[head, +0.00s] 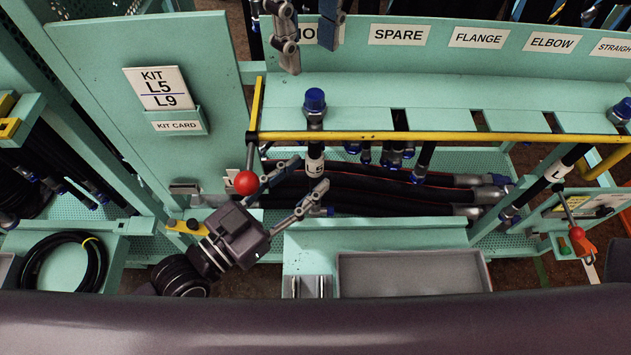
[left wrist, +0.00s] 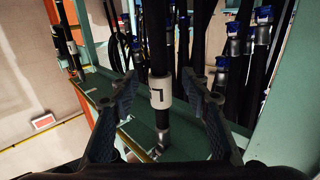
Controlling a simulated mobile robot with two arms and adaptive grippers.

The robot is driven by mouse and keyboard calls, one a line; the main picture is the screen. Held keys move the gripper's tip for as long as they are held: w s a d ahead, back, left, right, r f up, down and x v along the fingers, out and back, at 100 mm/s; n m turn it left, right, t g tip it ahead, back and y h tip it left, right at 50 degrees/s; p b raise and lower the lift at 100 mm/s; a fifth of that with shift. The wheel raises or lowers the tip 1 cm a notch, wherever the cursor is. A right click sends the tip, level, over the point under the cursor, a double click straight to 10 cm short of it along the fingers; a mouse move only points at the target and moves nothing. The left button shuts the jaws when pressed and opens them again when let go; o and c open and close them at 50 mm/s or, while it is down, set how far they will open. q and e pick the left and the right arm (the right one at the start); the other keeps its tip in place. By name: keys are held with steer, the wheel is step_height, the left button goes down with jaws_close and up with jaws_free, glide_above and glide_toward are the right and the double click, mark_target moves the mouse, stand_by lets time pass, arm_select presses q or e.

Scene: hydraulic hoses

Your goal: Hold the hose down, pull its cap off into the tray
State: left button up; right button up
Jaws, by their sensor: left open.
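A black hose with a white label (head: 315,161) hangs from a slot in the teal rack, and a blue cap (head: 314,100) sits on its top fitting. My left gripper (head: 312,173) is open, one finger on each side of the hose at the label. In the left wrist view the labelled hose (left wrist: 161,92) stands between the two spread fingers, with gaps visible. My right gripper (head: 312,55) is at the top of the head view, above the blue cap, its fingers apart and empty. A grey tray (head: 410,272) lies in front and shows no cap.
A yellow bar (head: 440,137) runs along the rack edge. A red-knobbed lever (head: 246,182) stands close to my left gripper. Other capped hoses hang behind and right, one with a blue cap (head: 621,110). A kit card panel (head: 160,100) stands left.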

mark_target(315, 170)
arm_select(q)
steer(key=x, duration=0.3)
steer(key=shift+w+d+f, duration=0.1)
arm_select(e)
steer(key=shift+w+d+f, duration=0.15)
steer(key=shift+w+d, duration=0.35)
steer(key=shift+d, duration=0.1)
arm_select(q)
steer(key=shift+w+d, duration=0.15)
steer(key=shift+d, duration=0.05)
steer(key=shift+s+a, duration=0.25)
steer(key=shift+a, duration=0.05)
arm_select(e)
steer(key=shift+s+a, duration=0.35)
steer(key=shift+a, duration=0.1)
arm_select(q)
steer(key=shift+w+d, duration=0.15)
steer(key=c, duration=0.6)
arm_select(e)
steer(key=shift+w+d, duration=0.2)
arm_select(q)
steer(key=c, duration=0.5)
jaws_close()
arm_select(e)
steer(key=shift+s+a, duration=0.1)
steer(key=shift+o, duration=0.6)
